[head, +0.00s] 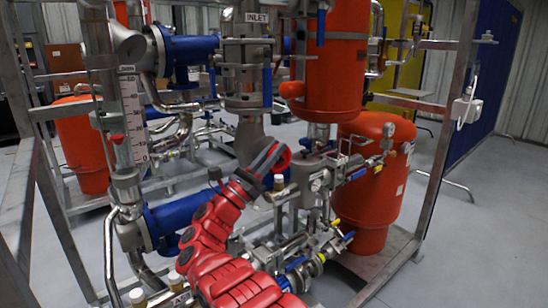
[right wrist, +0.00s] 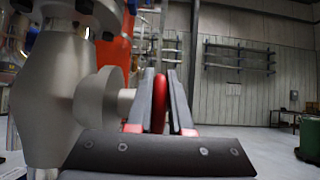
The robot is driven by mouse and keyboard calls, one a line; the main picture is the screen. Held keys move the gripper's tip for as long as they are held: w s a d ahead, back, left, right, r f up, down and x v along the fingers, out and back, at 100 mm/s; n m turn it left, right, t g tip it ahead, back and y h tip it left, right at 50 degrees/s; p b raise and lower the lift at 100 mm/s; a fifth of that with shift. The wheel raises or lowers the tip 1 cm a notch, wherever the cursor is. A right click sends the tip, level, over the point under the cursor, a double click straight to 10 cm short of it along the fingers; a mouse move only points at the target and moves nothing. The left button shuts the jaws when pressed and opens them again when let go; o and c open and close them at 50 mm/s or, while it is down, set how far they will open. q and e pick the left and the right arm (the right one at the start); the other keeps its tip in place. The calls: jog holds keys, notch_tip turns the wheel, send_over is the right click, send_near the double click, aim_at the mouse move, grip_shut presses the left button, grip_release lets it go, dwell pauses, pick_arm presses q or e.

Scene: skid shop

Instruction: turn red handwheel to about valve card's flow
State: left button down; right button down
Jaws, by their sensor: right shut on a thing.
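The red handwheel (head: 283,158) sits on the grey valve body below the pipe marked INLET, mostly hidden behind my right gripper (head: 268,160). In the right wrist view the wheel (right wrist: 160,102) shows edge-on between the two dark fingers of my right gripper (right wrist: 163,100), which are shut on it. A pale stem joins the wheel to the grey valve body (right wrist: 60,95). A flow scale (head: 133,112) stands upright at the left, with a red mark beside its lower part; its exact reading is too small to tell. I cannot make out a valve card. My left gripper is not in view.
A red vertical vessel (head: 336,65) and a red tank (head: 375,185) stand right of the wheel. Blue-handled valves and pipes (head: 310,265) crowd below. A steel frame post (head: 450,120) bounds the skid on the right; open grey floor (head: 475,230) lies beyond it.

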jog(key=c, duration=0.8)
grip_release()
jog(key=b+v, duration=0.4)
jog(key=v, duration=1.3)
jog(key=shift+s+a+f+b, duration=0.1)
jog(key=shift+s+a+b, duration=0.1)
jog(key=shift+b, duration=0.15)
